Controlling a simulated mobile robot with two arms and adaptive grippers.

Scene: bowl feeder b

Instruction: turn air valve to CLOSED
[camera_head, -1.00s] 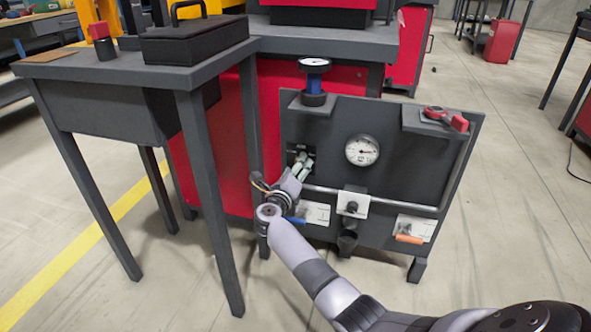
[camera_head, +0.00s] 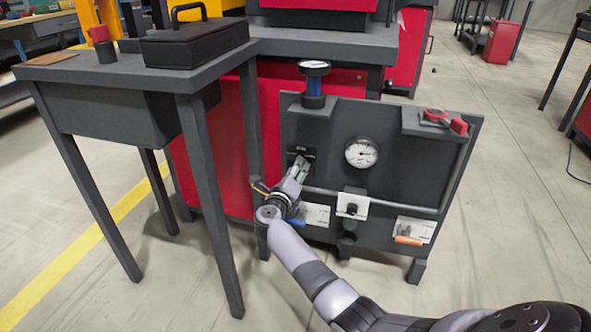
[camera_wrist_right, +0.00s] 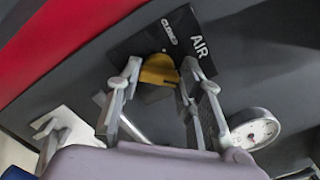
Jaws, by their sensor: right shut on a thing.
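The yellow air valve handle (camera_wrist_right: 158,70) shows in the right wrist view, in front of a black plate (camera_wrist_right: 150,38) lettered AIR and CLOSED. My right gripper (camera_wrist_right: 162,72) is shut on this handle, one finger on each side. In the head view my right gripper (camera_head: 300,166) reaches the left part of the dark panel (camera_head: 400,165) and hides the handle. The exact angle of the handle against the lettering is hard to tell. My left gripper is not in view.
A round gauge (camera_head: 361,153) sits right of the gripper and also shows in the wrist view (camera_wrist_right: 254,128). A grey pipe (camera_head: 390,203) runs below. A blue handle (camera_head: 294,221) and an orange handle (camera_head: 408,240) are lower. A grey table (camera_head: 135,72) stands left.

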